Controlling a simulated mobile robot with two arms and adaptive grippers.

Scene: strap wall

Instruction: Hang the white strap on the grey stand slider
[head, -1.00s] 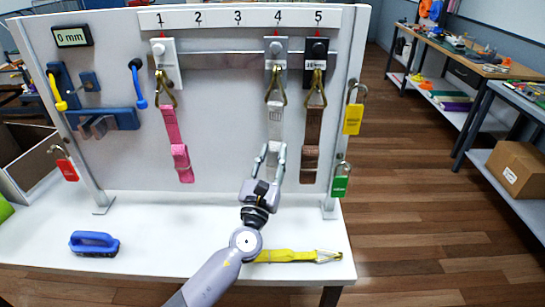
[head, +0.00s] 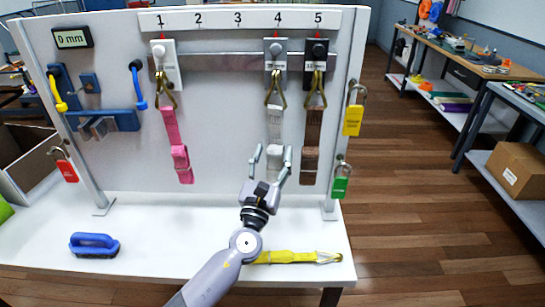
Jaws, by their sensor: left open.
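The white strap (head: 275,122) hangs by its brass hook (head: 275,93) from the grey slider (head: 276,57) under number 4 on the board. Its lower end is partly hidden behind my gripper. My left gripper (head: 268,160) is open, with its fingers spread just below and in front of the strap; I cannot tell whether a finger touches it. My right gripper is not in view.
A pink strap (head: 175,140) hangs from the white slider (head: 164,62) under 1, and a brown strap (head: 312,140) from the black slider (head: 315,63) under 5. A yellow strap (head: 290,257) and a blue brush (head: 94,245) lie on the white table (head: 180,235). Padlocks hang on both board posts.

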